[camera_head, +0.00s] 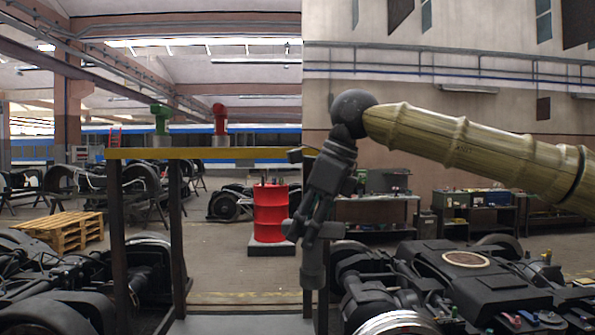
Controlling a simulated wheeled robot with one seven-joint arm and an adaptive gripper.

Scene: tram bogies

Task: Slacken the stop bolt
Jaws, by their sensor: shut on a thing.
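My gripper (313,215) hangs pointing down in the middle of the head view, at the end of my arm. It is shut on a dark grey piece (312,268) with a thick round lower end; its exact kind is hard to tell against the dark fingers. A green fitting (160,119) and a red fitting (219,118) stand upright on a yellow beam (225,153), left of my gripper and apart from it. I cannot tell whether either one is the stop bolt.
A red drum (271,212) stands behind the beam, left of my gripper. Dark bogies (480,285) fill the lower right, close below my gripper. A wooden pallet stack (58,232) is at left. Workbenches (385,212) line the back wall. Floor between the beam's posts is open.

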